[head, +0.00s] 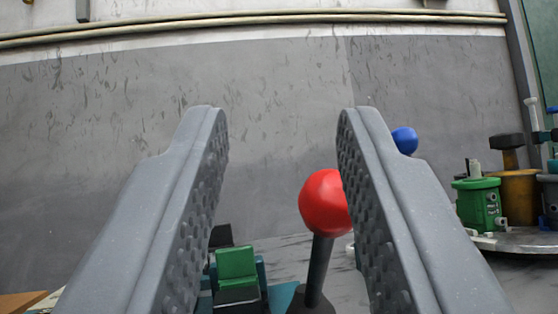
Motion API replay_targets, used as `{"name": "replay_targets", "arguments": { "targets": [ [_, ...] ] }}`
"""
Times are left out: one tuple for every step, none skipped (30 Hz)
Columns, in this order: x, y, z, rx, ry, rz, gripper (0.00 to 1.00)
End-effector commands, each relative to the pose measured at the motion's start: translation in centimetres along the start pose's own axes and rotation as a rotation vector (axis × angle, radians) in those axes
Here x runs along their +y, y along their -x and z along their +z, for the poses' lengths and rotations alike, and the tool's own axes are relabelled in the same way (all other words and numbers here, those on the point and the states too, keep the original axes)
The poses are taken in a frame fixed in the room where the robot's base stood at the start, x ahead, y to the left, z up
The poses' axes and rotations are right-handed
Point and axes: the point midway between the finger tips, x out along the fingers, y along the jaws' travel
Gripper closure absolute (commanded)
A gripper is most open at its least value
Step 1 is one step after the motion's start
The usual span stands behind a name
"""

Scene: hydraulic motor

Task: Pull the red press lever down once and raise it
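The red press lever has a round red knob (324,203) on a dark rod (319,268). It stands nearly upright, leaning slightly, right of the middle in the head view. My gripper (283,125) is open, its two grey fingers wide apart. The knob shows between the fingers, close to the right finger, which hides its right edge. I cannot tell whether the knob touches that finger. The lever's foot is cut off by the bottom of the view.
A green block (237,267) sits on a dark and teal mount left of the lever. A blue knob (405,140) shows behind the right finger. A green motor part (479,204) and a yellow cylinder (517,192) stand on a plate at the right. A grey wall (270,100) with pipes is behind.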

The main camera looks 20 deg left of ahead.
Motion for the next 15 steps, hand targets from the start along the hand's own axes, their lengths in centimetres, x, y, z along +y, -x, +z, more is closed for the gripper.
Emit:
{"name": "replay_targets", "arguments": {
  "targets": [
    [0.0,0.6,0.0,0.0,0.0,0.002,0.68],
    [0.0,0.8,-0.1,-0.001,0.0,0.002,0.68],
    [-0.1,1.1,-0.3,-0.002,-0.001,0.002,0.68],
    [-0.2,1.2,-0.5,-0.002,-0.002,0.002,0.68],
    [-0.2,1.4,-0.7,-0.001,-0.002,0.002,0.68],
    [-0.3,1.6,-1.0,0.001,-0.002,0.003,0.68],
    [-0.3,1.7,-1.3,0.001,-0.001,0.004,0.68],
    [-0.4,1.9,-1.5,0.001,-0.001,0.003,0.68],
    [-0.4,2.1,-1.7,0.0,0.0,0.003,0.68],
    [-0.5,2.3,-1.9,-0.001,0.0,0.003,0.68],
    [-0.6,2.4,-2.0,-0.001,0.0,0.002,0.68],
    [-0.7,2.6,-2.2,-0.002,-0.001,0.003,0.68],
    [-0.7,2.7,-2.3,-0.002,-0.001,0.003,0.68],
    [-0.8,2.8,-2.5,-0.002,-0.002,0.003,0.68],
    [-0.8,2.9,-2.6,-0.001,-0.002,0.002,0.68]
  ]
}}
